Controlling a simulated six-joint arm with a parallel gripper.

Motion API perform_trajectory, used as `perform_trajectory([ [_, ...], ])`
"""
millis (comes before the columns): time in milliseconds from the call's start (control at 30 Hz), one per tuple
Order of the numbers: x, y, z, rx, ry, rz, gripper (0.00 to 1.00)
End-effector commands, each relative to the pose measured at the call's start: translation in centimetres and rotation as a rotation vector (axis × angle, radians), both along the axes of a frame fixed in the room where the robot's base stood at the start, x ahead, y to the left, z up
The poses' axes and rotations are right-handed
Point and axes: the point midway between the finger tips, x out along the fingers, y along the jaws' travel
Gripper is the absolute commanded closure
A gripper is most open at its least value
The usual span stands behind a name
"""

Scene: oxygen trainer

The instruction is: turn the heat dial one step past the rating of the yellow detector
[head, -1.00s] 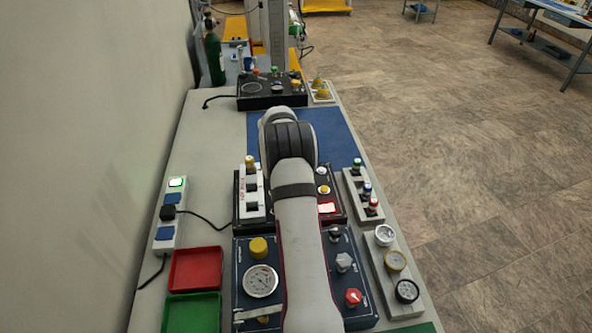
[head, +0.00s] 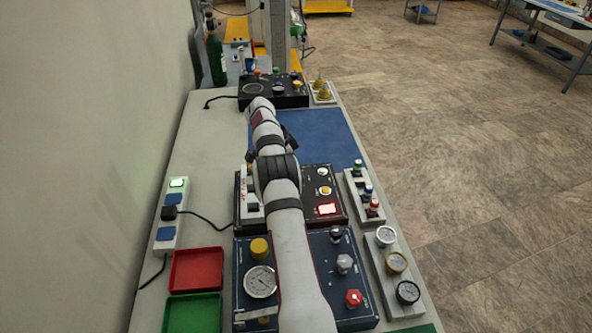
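My arm reaches from the bottom edge over the panels to the blue mat. A dark part beside its forearm (head: 290,142), over the mat, seems to be my gripper; its fingers cannot be made out. No hold on anything shows. The black far panel (head: 290,103) carries small coloured knobs and a round dark face. The black middle panel (head: 337,196) has a round yellow knob, a white one and a lit red display (head: 327,209). I cannot tell which control is the heat dial. Yellow-topped pieces (head: 321,88) stand on a small plate beside the far panel; their markings are unreadable.
The near blue panel (head: 318,270) has a gauge and yellow, grey and red knobs. A rack (head: 350,188) and a gauge strip (head: 380,270) line the right. Red (head: 196,252) and green trays and a power strip (head: 167,237) are left. The blue mat (head: 325,130) is mostly bare.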

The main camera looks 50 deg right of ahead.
Motion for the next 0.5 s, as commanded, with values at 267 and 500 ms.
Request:
perform_trajectory([
  [267,0.02,0.16,-0.22,0.006,0.001,-0.038,1.00],
  [500,0.03,0.17,-0.23,0.007,0.001,-0.039,1.00],
])
